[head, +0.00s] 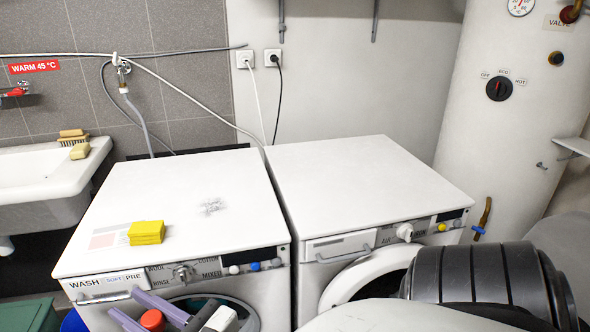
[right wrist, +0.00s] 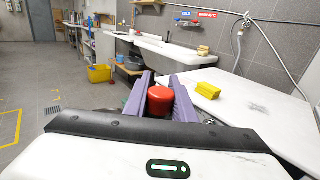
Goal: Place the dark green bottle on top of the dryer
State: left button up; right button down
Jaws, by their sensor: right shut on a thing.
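My right gripper (head: 130,305) has purple fingers and is shut on a bottle, of which only the red cap (head: 152,320) shows. In the right wrist view the red cap (right wrist: 160,100) sits between the two fingers; the bottle's body is hidden. The gripper is in front of the white washing machine (head: 180,195). The dryer (head: 360,185) is the white machine to its right, with a flat, bare top. My left gripper is not in view.
A yellow sponge (head: 146,233) lies on the washing machine's top. The dryer's round door (head: 370,275) is partly behind my arm. A white sink (head: 50,180) stands at the left and a white boiler (head: 515,110) at the right. A green box (head: 28,316) is at lower left.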

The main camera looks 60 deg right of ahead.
aim_at(332, 202)
jog(key=u, duration=1.6)
jog(key=k, duration=1.25)
jog(key=z, duration=1.8)
